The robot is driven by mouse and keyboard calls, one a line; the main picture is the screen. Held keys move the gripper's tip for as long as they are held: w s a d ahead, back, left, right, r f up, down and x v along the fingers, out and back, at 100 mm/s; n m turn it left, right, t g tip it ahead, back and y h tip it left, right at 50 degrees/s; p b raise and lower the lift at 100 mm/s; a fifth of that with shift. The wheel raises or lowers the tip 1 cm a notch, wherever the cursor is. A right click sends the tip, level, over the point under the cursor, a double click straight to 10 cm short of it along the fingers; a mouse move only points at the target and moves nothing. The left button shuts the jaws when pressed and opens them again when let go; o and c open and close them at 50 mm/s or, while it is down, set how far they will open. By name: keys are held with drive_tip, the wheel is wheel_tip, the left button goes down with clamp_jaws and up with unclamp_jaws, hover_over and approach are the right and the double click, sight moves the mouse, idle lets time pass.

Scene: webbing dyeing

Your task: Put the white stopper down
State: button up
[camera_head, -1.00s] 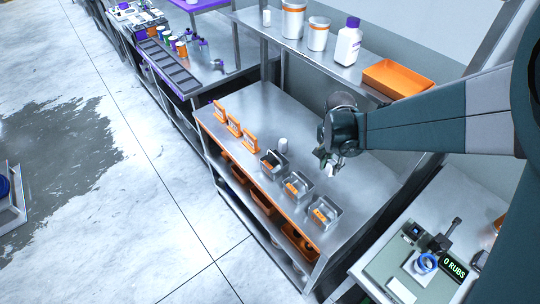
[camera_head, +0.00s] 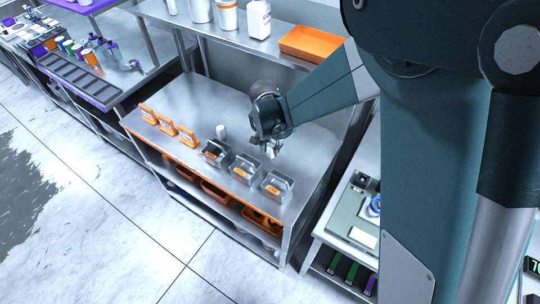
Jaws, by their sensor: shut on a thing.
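My gripper (camera_head: 272,147) is above the steel table (camera_head: 185,95), behind the row of small metal bins. It is shut on a small white piece, which looks like the white stopper (camera_head: 271,154). The piece shows just under the fingers and is partly hidden by them. I cannot tell whether it touches the table top. A separate small white cylinder (camera_head: 221,131) stands upright on the table, to the left of my gripper.
Three metal bins (camera_head: 277,187) with orange pieces stand along the front edge. Several orange holders (camera_head: 167,127) stand to their left. A shelf behind holds white containers (camera_head: 228,16) and an orange tray (camera_head: 311,44). The table's back left is clear.

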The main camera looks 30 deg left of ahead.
sight(272, 155)
drive_tip(key=shift+f, duration=0.75)
drive_tip(key=shift+f, duration=0.1)
drive_tip(key=shift+f, duration=1.8)
drive_tip(key=shift+f+b, duration=0.2)
drive_tip(key=shift+b, duration=0.15)
drive_tip(key=o, duration=0.8)
drive_tip(key=shift+o, duration=0.2)
drive_tip(key=shift+r, duration=0.3)
drive_tip(key=shift+s+r+p, duration=0.2)
drive_tip(key=shift+s+r, duration=0.1)
drive_tip(key=shift+r, duration=1.65)
drive_tip(key=shift+s+r+p, duration=0.2)
drive_tip(key=shift+s+r, duration=0.1)
drive_tip(key=shift+r, duration=1.65)
drive_tip(key=shift+s+r+p, duration=0.2)
drive_tip(key=shift+s+r, duration=0.1)
drive_tip(key=shift+r, duration=1.65)
